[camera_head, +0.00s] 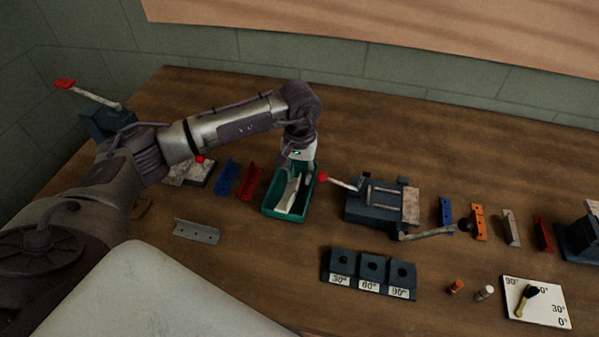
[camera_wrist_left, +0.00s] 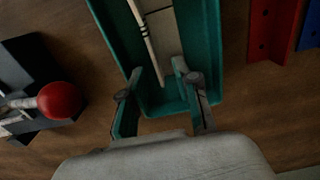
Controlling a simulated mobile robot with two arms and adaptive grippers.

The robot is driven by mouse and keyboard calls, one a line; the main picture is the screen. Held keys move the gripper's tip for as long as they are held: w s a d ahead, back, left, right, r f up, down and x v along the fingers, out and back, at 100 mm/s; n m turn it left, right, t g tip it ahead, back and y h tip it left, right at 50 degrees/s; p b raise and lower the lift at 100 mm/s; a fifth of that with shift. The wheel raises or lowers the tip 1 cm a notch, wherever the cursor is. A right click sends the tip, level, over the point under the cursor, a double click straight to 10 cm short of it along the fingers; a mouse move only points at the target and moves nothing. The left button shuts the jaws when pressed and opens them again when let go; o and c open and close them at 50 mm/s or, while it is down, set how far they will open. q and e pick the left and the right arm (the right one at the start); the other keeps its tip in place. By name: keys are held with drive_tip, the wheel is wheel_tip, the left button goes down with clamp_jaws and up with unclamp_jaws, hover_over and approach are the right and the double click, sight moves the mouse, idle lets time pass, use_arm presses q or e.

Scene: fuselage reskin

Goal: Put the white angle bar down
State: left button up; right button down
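A teal tray (camera_head: 269,211) stands near the middle of the bench, with long white pieces (camera_head: 290,192) inside. In the left wrist view the tray (camera_wrist_left: 206,45) fills the top centre, and a pale strip (camera_wrist_left: 146,35) with dark marks lies in it; whether it is the white angle bar I cannot tell. A pale grey angle bar (camera_head: 196,231) with holes lies on the bench left of the tray. My right gripper is out of view.
Blue (camera_head: 228,178) and red (camera_head: 250,183) angle bars lie left of the tray. A vise-like fixture (camera_head: 372,210) with a red-knobbed lever stands right of it. Dark blocks (camera_head: 371,268) labelled 30°, 60° and 90° are nearer. More coloured bars and a white angle card (camera_head: 545,310) lie right.

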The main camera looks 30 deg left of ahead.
sight(300, 176)
use_arm(q)
wheel_tip(300, 176, up, 12)
drive_tip(key=b, duration=0.2)
drive_tip(key=shift+b, duration=0.35)
drive_tip(key=shift+f, duration=0.1)
